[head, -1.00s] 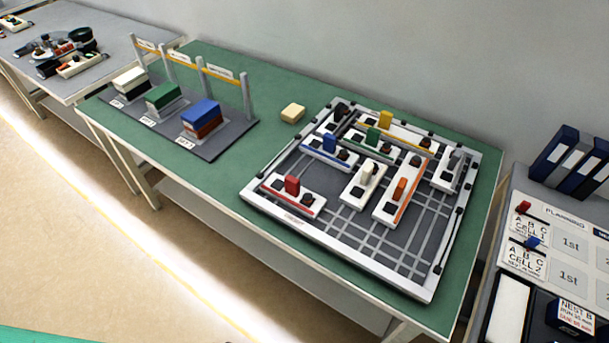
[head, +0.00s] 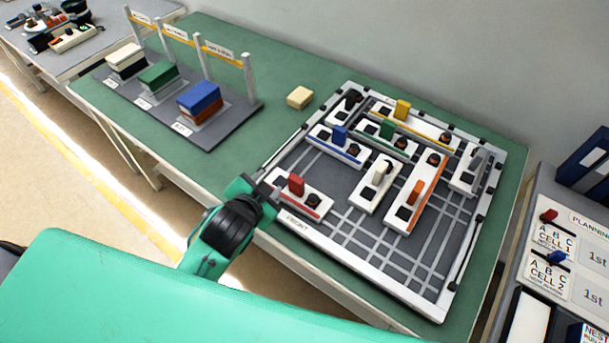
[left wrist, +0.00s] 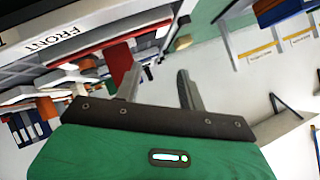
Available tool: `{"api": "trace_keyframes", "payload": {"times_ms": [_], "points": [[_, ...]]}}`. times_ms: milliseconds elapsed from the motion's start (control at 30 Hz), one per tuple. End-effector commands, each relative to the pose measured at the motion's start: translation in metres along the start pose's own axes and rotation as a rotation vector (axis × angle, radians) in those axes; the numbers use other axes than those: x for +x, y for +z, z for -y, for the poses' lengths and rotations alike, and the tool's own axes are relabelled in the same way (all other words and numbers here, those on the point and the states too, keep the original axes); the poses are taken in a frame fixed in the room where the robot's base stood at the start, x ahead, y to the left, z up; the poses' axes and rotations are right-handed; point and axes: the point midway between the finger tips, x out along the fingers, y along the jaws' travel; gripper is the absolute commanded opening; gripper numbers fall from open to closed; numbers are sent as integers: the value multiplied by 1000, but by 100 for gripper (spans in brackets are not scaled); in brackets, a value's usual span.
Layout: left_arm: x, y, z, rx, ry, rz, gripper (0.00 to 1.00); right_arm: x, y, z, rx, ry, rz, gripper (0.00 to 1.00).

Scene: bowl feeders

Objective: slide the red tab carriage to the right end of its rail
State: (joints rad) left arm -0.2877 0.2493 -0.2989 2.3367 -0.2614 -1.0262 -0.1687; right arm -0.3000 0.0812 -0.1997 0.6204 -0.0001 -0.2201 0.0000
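The red tab (head: 296,184) stands upright on its white carriage (head: 312,205), which has a red stripe and a dark knob. The carriage lies at the front left of the framed rail board (head: 345,250), near the FRONT label. My left gripper (head: 270,188) is at the board's front left edge, just left of the red tab and apart from it. In the left wrist view its two fingers (left wrist: 160,88) are spread with nothing between them, and the red tab (left wrist: 119,62) shows beyond the left finger. My right gripper is in neither view.
Close by on the board are the blue-tab (head: 339,136), white-tab (head: 380,172) and orange-tab (head: 415,193) carriages. The board's front right grid is bare. A cream block (head: 299,97) lies on the green table behind. A stand with coloured boxes (head: 199,98) is at left.

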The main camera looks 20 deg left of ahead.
Motion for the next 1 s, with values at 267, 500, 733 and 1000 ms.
{"api": "trace_keyframes", "payload": {"times_ms": [267,500,733,1000], "points": [[-2,-157,37,468,-283,-563,40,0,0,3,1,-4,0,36],[-49,-262,13,996,-552,-1076,40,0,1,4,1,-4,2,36],[-84,-284,-39,1557,-751,-1528,40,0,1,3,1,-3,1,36],[-66,-225,-68,2274,-780,-2003,40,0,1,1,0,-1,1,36]]}}
